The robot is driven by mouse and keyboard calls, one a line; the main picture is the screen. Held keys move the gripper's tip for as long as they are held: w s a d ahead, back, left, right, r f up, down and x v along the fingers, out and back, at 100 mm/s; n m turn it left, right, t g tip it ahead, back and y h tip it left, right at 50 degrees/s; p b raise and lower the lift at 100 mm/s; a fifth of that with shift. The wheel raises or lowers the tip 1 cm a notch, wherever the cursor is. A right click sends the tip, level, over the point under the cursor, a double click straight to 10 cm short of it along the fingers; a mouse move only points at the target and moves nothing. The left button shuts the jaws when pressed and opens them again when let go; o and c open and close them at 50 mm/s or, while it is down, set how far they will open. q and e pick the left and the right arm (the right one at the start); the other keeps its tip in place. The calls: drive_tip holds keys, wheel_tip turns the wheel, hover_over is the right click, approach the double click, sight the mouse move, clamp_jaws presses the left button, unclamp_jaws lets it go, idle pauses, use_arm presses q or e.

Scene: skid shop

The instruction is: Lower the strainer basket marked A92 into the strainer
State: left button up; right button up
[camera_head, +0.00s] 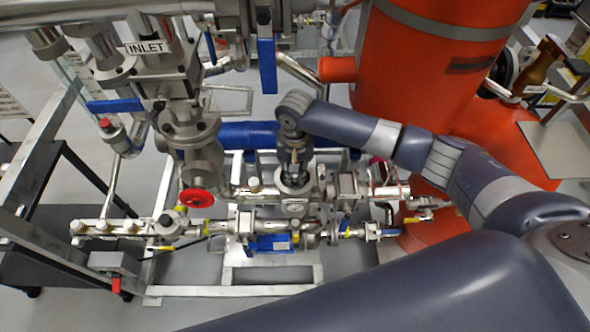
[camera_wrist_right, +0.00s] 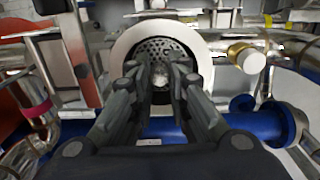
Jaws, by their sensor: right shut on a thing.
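My right gripper (camera_head: 296,168) points down over the strainer (camera_head: 294,207) in the middle of the pipe skid. In the right wrist view the strainer shows as a pale round rim (camera_wrist_right: 121,48) around a dark opening. The perforated strainer basket (camera_wrist_right: 152,50) sits within that rim, at least partly inside the opening. My right gripper (camera_wrist_right: 160,76) is shut on the basket at its near, central part; the fingers hide the exact grip. No A92 marking can be read. How deep the basket sits cannot be told. My left gripper is not in view.
A blue pipe (camera_head: 248,134) runs behind the strainer. A red handwheel (camera_head: 197,198) is to its left, and a valve under the INLET label (camera_head: 145,47) stands at the upper left. A large orange vessel (camera_head: 405,80) stands at the right, behind my right arm. Pipework closely surrounds the strainer.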

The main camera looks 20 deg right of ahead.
drive_tip(key=shift+f, duration=0.5)
idle(0.3)
drive_tip(key=o, duration=0.9)
drive_tip(key=shift+c, duration=0.2)
drive_tip(key=shift+o, duration=1.3)
drive_tip(key=shift+r, duration=3.8)
